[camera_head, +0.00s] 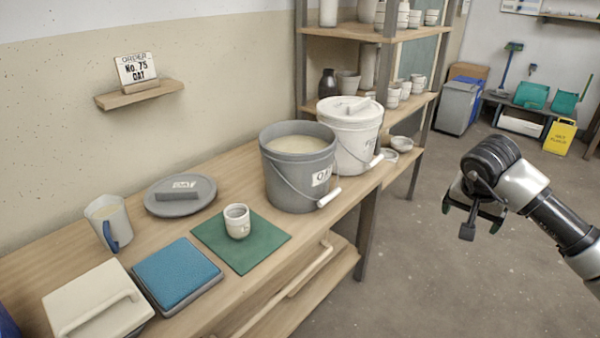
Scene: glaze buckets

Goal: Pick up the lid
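A round grey lid (158,208) with a bar handle marked OAT lies flat on the wooden bench, near the wall. A grey bucket (296,185) stands open to its right, filled with pale glaze, with a wire handle and a label partly readable as OA. A white bucket (352,148) behind it has its own white lid (345,109) on. My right gripper (474,216) is empty over the floor, right of the bench and well away from the lid. Its fingers appear spread apart. My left gripper is out of view.
A small cup (237,222) stands on a green mat (258,253) just right of the lid. A blue pad (178,272) and a cream handled block (97,302) lie in front. Shelves (350,32) rise behind the buckets.

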